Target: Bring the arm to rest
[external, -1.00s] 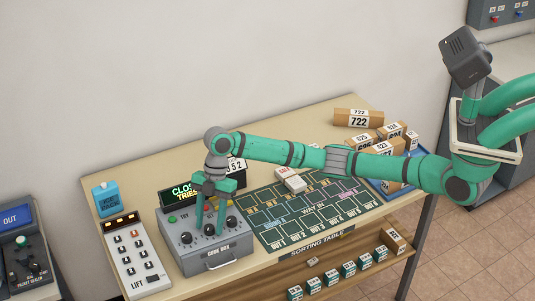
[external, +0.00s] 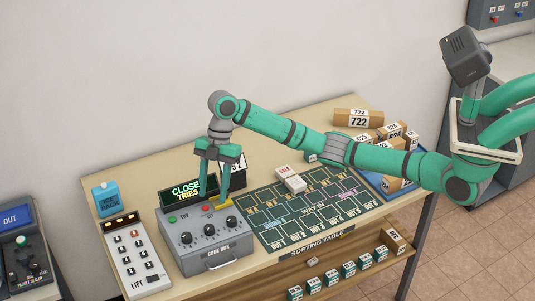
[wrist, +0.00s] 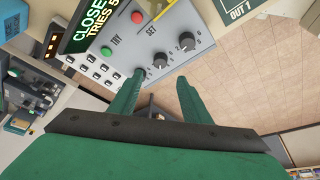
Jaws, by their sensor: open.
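My gripper (external: 215,188) is open and empty, pointing down above the back of the grey code box (external: 187,258). Its two fingers also show apart in the wrist view (wrist: 158,100), with nothing between them. The code box carries a lit display (external: 187,190) reading "CLOSE" and "TRIES", several black dials, a green button and a red button. My arm reaches in from the right over the sorting table (external: 258,166). Whether a fingertip touches the box cannot be told.
A lift keypad (external: 133,262) and a blue box (external: 107,199) stand to the left. Brown parcels (external: 358,118) sit at the back right. Free air lies above the table's left part.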

